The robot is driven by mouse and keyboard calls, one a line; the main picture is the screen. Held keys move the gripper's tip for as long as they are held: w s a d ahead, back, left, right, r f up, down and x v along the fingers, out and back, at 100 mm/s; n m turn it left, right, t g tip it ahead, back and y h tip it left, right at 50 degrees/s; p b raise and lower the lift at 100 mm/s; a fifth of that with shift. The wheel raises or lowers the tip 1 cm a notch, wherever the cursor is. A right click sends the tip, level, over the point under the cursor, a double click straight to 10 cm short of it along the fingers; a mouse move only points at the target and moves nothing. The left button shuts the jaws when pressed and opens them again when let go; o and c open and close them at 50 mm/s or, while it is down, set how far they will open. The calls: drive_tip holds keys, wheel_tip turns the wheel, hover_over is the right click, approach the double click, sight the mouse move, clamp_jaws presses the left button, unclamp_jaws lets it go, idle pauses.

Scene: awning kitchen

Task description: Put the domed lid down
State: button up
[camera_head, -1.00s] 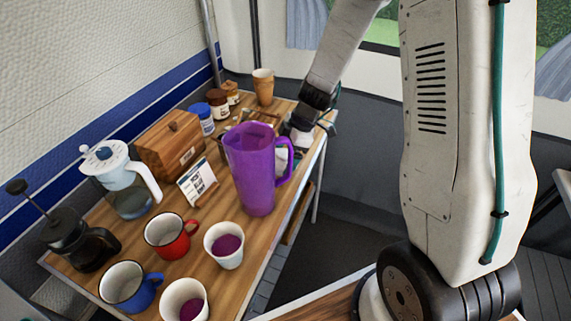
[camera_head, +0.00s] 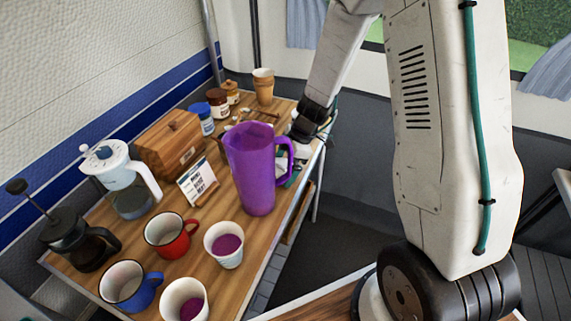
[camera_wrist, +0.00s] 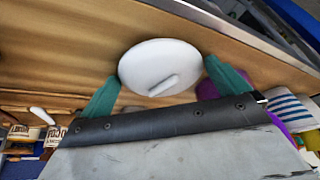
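A round white lid (camera_wrist: 150,58) with a short bar handle lies over the wooden table top in the wrist view. My gripper (camera_wrist: 162,72) has its two teal fingers spread wide, one on each side of the lid near its rim. The fingertips look slightly apart from the rim; the handle is not gripped. How domed the lid is cannot be told from this angle. In the head view my gripper is low at the table's right edge, mostly hidden behind the purple jug (camera_head: 254,170), and the lid is not clearly seen.
On the wooden table stand a red mug (camera_head: 170,236), a blue mug (camera_head: 128,288), cups of purple drink (camera_head: 226,246), a French press (camera_head: 78,236), a white-lidded jug (camera_head: 124,178), a bread box (camera_head: 172,145) and a small sign (camera_head: 198,184). Jars stand farther back.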

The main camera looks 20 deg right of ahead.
drive_tip(key=s+d+r+m, duration=0.1)
drive_tip(key=s+r, duration=0.2)
drive_tip(key=r, duration=0.6)
drive_tip(key=s+d+r+m, duration=0.2)
drive_tip(key=s+r, duration=0.1)
drive_tip(key=r, duration=0.6)
drive_tip(key=s+r+m+h, duration=0.2)
drive_tip(key=s+r+m, duration=0.3)
drive_tip(key=s, duration=0.6)
drive_tip(key=s+r+m+h, duration=0.2)
drive_tip(key=s+r+m, duration=0.3)
drive_tip(key=s, duration=0.6)
drive_tip(key=m, duration=0.2)
drive_tip(key=shift+a+r+m+h, duration=0.2)
drive_tip(key=shift+a+m+h, duration=0.1)
drive_tip(key=shift+m, duration=0.1)
